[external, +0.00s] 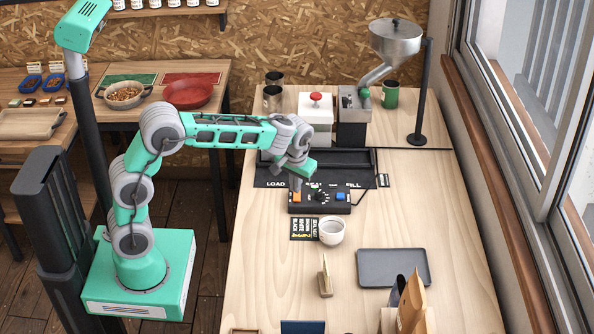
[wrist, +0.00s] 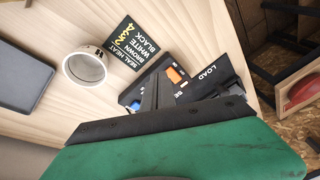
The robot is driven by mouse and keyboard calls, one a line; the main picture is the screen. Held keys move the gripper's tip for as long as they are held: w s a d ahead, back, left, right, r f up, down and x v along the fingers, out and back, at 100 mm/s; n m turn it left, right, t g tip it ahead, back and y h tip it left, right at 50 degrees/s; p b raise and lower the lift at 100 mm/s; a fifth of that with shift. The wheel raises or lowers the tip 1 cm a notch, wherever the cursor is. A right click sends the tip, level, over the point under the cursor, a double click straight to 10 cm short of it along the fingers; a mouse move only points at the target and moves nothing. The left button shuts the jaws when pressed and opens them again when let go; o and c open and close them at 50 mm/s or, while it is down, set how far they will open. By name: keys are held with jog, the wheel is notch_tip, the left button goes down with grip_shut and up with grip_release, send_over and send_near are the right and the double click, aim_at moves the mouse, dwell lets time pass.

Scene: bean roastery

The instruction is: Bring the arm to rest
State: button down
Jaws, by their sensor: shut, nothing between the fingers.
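My gripper (external: 297,183) hangs at the end of my teal and grey arm, over the left part of a black control box (external: 320,208). Its fingers point down near the box's orange button. In the wrist view the dark fingers of my gripper (wrist: 160,92) are together with nothing between them, in front of the control box (wrist: 135,93). The orange button (wrist: 173,75) shows beside the fingertips. I cannot tell whether the fingertips touch the box.
A white cup (external: 332,231) and a black label card (external: 304,229) lie just in front of the box. A hopper (external: 396,40) on a black post stands at the back.

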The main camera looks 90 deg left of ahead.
jog(key=s+d+f+m+h, duration=0.1)
jog(key=s+d+f+m, duration=0.1)
jog(key=s+d+m, duration=0.45)
jog(key=s+d+f+m+h, duration=0.2)
jog(key=s+d+f, duration=0.15)
jog(key=d, duration=0.65)
jog(key=s+d+r+m+t, duration=0.3)
jog(key=d+r, duration=0.5)
jog(key=d, duration=0.3)
jog(key=shift+d+r+t, duration=0.25)
jog(key=shift+r+t, duration=0.1)
jog(key=shift+t, duration=0.05)
jog(key=shift+s+m, duration=0.1)
jog(key=shift+m, duration=0.15)
